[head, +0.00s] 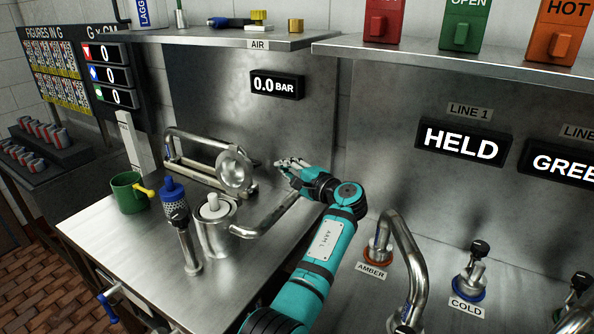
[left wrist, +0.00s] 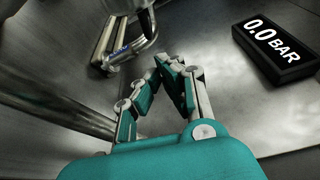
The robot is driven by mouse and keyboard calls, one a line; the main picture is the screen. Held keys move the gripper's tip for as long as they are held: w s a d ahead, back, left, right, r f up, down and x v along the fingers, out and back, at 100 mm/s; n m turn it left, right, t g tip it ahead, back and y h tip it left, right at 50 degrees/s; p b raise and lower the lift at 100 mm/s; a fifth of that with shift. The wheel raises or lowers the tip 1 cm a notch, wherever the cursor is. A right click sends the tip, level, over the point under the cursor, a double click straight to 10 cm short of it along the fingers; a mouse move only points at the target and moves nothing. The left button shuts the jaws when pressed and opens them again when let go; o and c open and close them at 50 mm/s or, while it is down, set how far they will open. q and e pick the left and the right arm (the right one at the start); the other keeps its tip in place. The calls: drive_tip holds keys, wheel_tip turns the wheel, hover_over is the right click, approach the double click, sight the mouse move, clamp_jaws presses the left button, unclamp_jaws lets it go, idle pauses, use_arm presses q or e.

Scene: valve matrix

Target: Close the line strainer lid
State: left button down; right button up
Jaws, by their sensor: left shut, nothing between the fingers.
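The line strainer (head: 214,238) is a short metal cylinder on the steel bench, with a pale knob-like part showing in its top. Its round metal lid (head: 235,172) stands tilted up behind the body, so the strainer is open. My left gripper (head: 283,163) is shut and empty, just right of the lid and apart from it, in front of the steel back panel. In the left wrist view the fingertips (left wrist: 168,62) come together with nothing between them. A metal part at the top edge there may be the lid. My right gripper is not in view.
Bent metal pipes (head: 190,150) run behind the strainer. A "0.0 BAR" display (head: 277,85) hangs above. The bench front is clear.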

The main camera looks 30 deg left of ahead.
sight(244, 164)
use_arm(q)
drive_tip(key=shift+s+a+r+p, duration=0.15)
drive_tip(key=shift+s+a+p, duration=0.5)
drive_tip(key=shift+s+a, duration=0.1)
drive_tip(key=shift+s+a+r+p, duration=0.1)
drive_tip(key=shift+s+a+p, duration=0.55)
drive_tip(key=shift+a, duration=0.1)
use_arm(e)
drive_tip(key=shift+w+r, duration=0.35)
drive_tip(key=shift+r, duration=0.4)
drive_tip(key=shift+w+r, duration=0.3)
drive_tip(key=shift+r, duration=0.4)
use_arm(q)
drive_tip(key=shift+a, duration=0.1)
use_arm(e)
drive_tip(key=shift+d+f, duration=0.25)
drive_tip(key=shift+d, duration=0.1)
